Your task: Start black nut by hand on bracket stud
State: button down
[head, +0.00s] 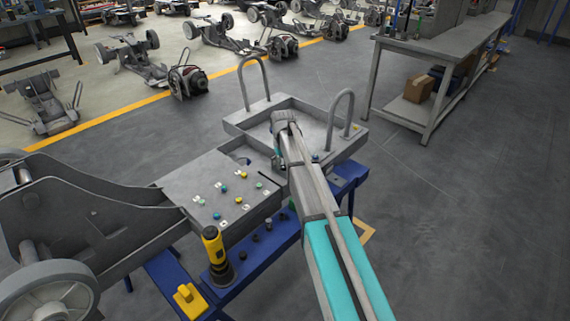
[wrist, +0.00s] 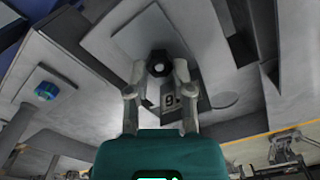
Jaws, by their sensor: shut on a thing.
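My gripper (head: 281,155) is at the grey chassis frame, by the inner side of the open square part with two hoop handles. In the wrist view my gripper (wrist: 159,72) has its two fingertips closed on a black nut (wrist: 160,60). The nut is hexagonal with a pale centre. A grey bracket surface (wrist: 150,32) lies right behind the nut. I cannot tell whether the nut touches it or sits on a stud, as the stud is hidden. A small plate marked 9 (wrist: 169,100) shows between the fingers. In the head view the arm hides the nut.
A grey plate (head: 185,182) with several coloured caps lies left of my gripper; a blue cap (wrist: 46,91) shows in the wrist view. A yellow-black tool (head: 216,256) stands on the blue stand (head: 262,252) in front. Hoop handles (head: 343,112) rise nearby. A workbench (head: 440,45) stands behind right.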

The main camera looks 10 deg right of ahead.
jog(key=shift+c, duration=2.1)
grip_release()
jog(key=shift+r, duration=0.1)
